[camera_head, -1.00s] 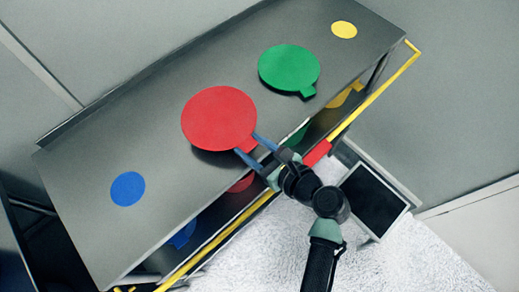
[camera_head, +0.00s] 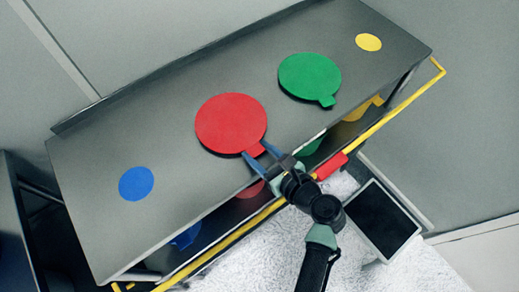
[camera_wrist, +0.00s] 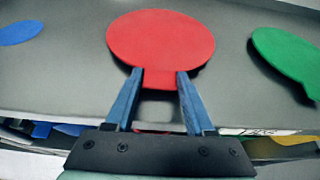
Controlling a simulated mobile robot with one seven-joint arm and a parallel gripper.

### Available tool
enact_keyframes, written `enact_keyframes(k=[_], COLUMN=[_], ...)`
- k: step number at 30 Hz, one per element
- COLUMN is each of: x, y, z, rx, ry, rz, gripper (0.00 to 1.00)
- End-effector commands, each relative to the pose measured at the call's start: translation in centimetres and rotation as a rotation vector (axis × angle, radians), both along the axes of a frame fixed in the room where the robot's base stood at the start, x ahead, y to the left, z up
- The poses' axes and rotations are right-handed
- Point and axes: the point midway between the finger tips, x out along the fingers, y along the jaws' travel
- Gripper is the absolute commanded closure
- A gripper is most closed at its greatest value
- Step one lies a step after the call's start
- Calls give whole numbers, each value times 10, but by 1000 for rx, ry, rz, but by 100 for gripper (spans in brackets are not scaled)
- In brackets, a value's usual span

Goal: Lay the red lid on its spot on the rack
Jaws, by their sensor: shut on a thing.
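The red lid (camera_head: 231,122) is a flat round disc with a small tab, over the grey rack top (camera_head: 185,150) between a blue spot and a green lid. It also fills the upper middle of the wrist view (camera_wrist: 160,38). My gripper (camera_head: 258,151) is shut on the lid's tab from the rack's front side; its blue fingers stand either side of the tab in the wrist view (camera_wrist: 159,76). The lid lies flat and very close to the surface; I cannot tell whether it fully touches. Any red spot beneath is hidden.
A green lid (camera_head: 309,76) lies to the right, its tab facing front. A blue spot (camera_head: 136,184) and a yellow spot (camera_head: 368,42) mark the rack's ends. A yellow rail (camera_head: 395,101) runs along the front. A raised lip borders the back.

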Motion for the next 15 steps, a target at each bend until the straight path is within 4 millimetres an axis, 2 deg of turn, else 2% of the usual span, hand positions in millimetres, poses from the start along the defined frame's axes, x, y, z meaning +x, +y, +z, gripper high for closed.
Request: enact_keyframes(k=[7, 8, 13, 15], x=[0, 0, 0, 0], y=[0, 0, 0, 0], z=[0, 0, 0, 0], rx=[1, 1, 1, 0], ry=[-1, -1, -1, 0], rz=[0, 0, 0, 0], gripper=[100, 43, 12, 11])
